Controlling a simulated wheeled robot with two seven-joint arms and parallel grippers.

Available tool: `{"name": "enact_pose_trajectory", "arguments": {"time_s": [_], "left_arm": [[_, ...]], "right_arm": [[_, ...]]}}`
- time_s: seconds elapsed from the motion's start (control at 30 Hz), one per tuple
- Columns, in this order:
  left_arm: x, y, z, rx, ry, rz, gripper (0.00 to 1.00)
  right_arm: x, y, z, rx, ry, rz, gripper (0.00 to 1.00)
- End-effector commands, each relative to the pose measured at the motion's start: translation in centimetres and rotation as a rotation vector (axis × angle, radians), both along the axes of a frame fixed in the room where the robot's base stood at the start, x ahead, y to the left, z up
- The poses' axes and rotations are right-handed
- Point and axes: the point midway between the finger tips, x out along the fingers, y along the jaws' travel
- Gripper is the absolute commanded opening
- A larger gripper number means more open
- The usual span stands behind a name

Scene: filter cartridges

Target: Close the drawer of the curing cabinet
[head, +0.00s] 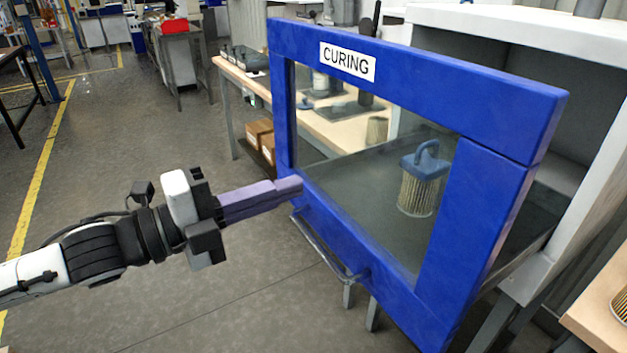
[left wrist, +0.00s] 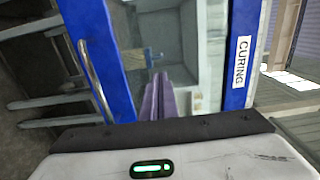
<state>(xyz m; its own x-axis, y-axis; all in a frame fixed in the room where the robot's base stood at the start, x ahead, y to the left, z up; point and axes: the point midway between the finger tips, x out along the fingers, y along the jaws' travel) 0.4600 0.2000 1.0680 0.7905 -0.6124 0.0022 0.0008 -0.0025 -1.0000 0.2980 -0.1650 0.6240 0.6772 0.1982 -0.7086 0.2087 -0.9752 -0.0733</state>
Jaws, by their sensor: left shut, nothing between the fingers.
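The curing cabinet's drawer has a blue front frame (head: 440,75) with a clear window and a CURING label (head: 347,62). The drawer stands pulled out from the white cabinet body (head: 583,100). A filter cartridge with a blue handled cap (head: 424,165) stands upright inside, seen through the window. A grey bar handle (head: 325,250) runs along the lower front. My left gripper (head: 298,187) is shut and empty, its purple fingers at the left part of the blue front, above the handle. I cannot tell whether they touch it. The left wrist view also shows the fingers (left wrist: 158,95) before the window. My right gripper is not in view.
A wooden workbench (head: 232,72) with trays and parts stands behind the drawer. Cardboard boxes (head: 257,133) sit on its lower shelf. Another wooden surface (head: 598,305) is at the lower right. The floor on the left is open.

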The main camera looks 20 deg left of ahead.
Motion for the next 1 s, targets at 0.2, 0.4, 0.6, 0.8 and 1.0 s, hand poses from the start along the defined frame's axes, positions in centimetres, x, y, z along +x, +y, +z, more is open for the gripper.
{"name": "enact_pose_trajectory", "arguments": {"time_s": [0.2,0.4,0.6,0.8,1.0], "left_arm": [[1.1,-1.0,0.2,0.003,-0.003,-0.004,0.00],[2.4,-2.0,0.3,-0.001,-0.003,-0.002,0.00],[3.6,-2.9,0.2,-0.001,-0.001,-0.002,0.00],[4.1,-3.3,0.0,0.002,0.001,-0.002,0.00],[4.1,-3.3,0.0,0.003,0.001,-0.003,0.00]], "right_arm": [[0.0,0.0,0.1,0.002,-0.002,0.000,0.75],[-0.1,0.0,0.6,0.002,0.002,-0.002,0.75],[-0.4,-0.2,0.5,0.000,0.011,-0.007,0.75],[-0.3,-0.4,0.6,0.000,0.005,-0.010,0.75],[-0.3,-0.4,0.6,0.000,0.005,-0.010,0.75]]}}
